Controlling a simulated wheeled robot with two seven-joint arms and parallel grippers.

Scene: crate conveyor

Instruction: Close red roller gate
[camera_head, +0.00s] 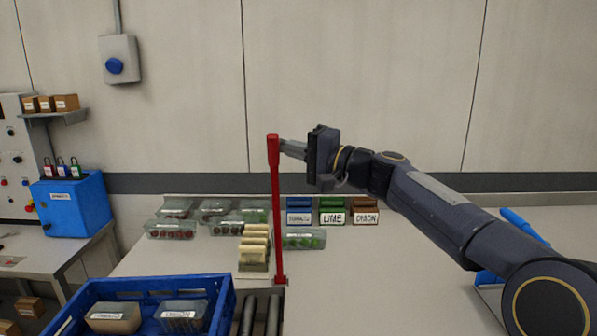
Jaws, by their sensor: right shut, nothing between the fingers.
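The red gate lever (276,215) stands upright at the middle of the view, with a thicker red handle at its top. Its foot is beside the dark rollers (261,312) at the lower edge. My right gripper (285,148) is shut and empty. Its fingertips are at the right side of the lever's handle; I cannot tell whether they touch it.
A blue crate (70,318) with food boxes stands at the lower left. Clear produce boxes (172,229) and labelled TOMATO, LIME and ONION blocks (333,218) line the table's back. The table right of the lever is mostly clear.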

